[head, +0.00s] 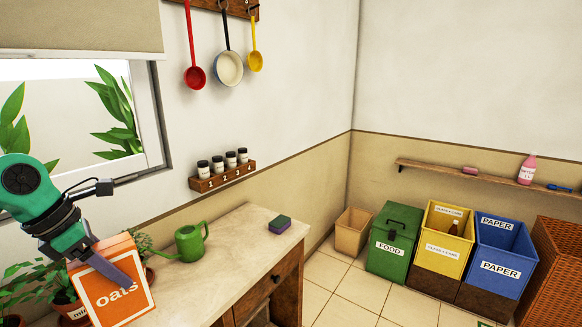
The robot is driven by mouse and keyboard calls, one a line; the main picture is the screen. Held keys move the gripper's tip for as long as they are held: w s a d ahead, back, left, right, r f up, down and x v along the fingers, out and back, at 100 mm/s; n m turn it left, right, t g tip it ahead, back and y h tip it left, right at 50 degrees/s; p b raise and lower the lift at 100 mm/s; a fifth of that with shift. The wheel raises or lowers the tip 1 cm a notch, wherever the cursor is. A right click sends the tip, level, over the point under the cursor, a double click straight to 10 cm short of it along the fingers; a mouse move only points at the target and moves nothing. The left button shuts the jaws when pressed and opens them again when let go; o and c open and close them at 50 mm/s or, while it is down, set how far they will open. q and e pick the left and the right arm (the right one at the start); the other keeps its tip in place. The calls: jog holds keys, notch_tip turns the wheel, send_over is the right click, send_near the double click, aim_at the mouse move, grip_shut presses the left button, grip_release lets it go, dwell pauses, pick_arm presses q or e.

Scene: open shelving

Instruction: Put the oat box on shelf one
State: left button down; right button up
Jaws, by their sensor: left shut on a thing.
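No shelf marked one can be made out. My right gripper is not in view.
A counter (228,245) holds a green watering can (190,243) and a sponge (280,225). A spice rack (222,178) hangs above it. Potted plants (62,290) crowd the lower left. Green, yellow and blue bins (500,262) stand at right. Floor tiles (345,285) are clear.

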aim_at(147, 310)
pick_arm(q)
jog(key=d+f+m, duration=0.1)
jog(key=d+f+m+g, duration=0.1)
jog(key=f+m, duration=0.1)
jog(key=d+f+m+h, duration=0.1)
jog(key=shift+w+f+g, duration=0.25)
jog(key=shift+f+g, duration=0.05)
jog(key=shift+f, duration=0.1)
jog(key=s+d+f+m+g+y, duration=0.2)
jog(key=d+f+m, duration=0.4)
jog(key=f+m, duration=0.4)
jog(key=s+d+f+m+g+y, duration=0.2)
jog(key=s+d+f+m+g, duration=0.2)
jog(key=f+m, duration=0.6)
jog(key=s+d+m, duration=0.2)
jog(key=s+m, duration=0.1)
